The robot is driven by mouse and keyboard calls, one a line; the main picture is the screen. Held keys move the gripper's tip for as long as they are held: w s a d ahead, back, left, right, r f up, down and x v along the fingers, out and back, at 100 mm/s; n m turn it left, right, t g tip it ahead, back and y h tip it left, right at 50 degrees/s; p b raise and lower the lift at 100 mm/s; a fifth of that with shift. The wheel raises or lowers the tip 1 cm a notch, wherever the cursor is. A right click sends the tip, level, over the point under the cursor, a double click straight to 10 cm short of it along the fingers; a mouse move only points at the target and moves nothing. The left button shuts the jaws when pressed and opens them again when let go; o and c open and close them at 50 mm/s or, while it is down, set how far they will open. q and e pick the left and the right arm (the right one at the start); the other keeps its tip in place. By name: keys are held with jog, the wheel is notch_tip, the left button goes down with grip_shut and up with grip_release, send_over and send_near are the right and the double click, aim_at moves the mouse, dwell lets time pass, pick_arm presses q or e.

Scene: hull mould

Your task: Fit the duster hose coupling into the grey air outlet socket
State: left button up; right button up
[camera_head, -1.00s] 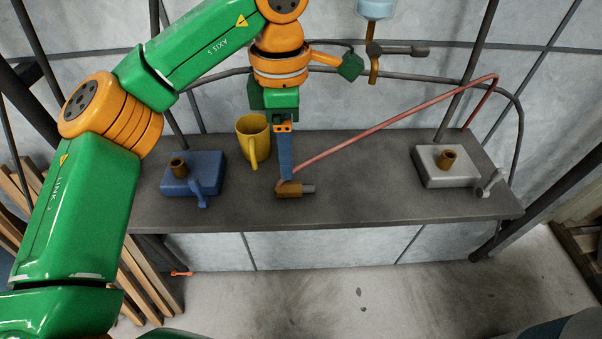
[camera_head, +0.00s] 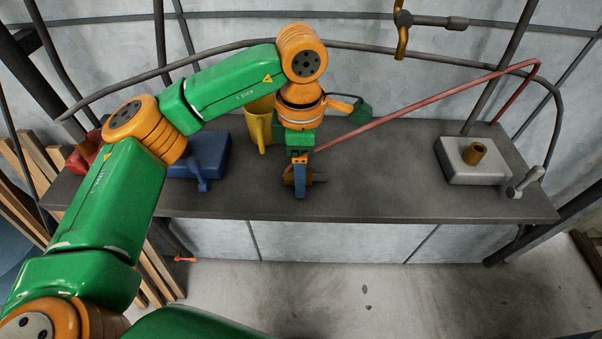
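The hose coupling (camera_head: 288,175), a short brass cylinder with a thin grey tip pointing right, lies on the dark bench, partly hidden by my finger. The thin red hose (camera_head: 420,101) rises from it to the upper right. My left gripper (camera_head: 300,186) points down at the coupling, its blue finger crossing in front of it. Only one finger shows clearly, so I cannot tell whether it grips. The grey air outlet (camera_head: 456,174) is a pale block at the bench's right, with an upright brass socket (camera_head: 475,154) and a lever (camera_head: 524,183). My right gripper is out of view.
A blue outlet block (camera_head: 212,152) and a red one (camera_head: 80,161) stand at the left, partly behind my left arm. The bench (camera_head: 385,185) is clear between coupling and grey outlet.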

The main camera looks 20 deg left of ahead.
pick_arm(q)
grip_shut()
jog(key=shift+w, duration=0.1)
